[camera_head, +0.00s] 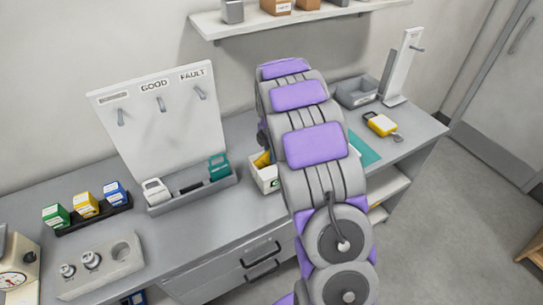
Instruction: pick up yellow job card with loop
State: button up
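A yellow tag-like object (380,124), which looks like the yellow job card, lies on the right part of the grey worktop. A dark loop-like piece shows at its lower right end. It lies to the right of a teal mat (365,150), clear of my arm. My grey and purple arm stands in the middle of the view and covers part of the worktop. My gripper does not show. Another yellow item (262,159) sits in a white box (264,178) at the arm's left edge, partly hidden.
A grey tray (357,92) and a white upright stand with a peg (402,68) are behind the yellow object. A white GOOD/FAULT board (160,130) with hooks stands at left, with holders in front. A shelf (215,27) hangs above.

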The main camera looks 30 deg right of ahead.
grip_shut()
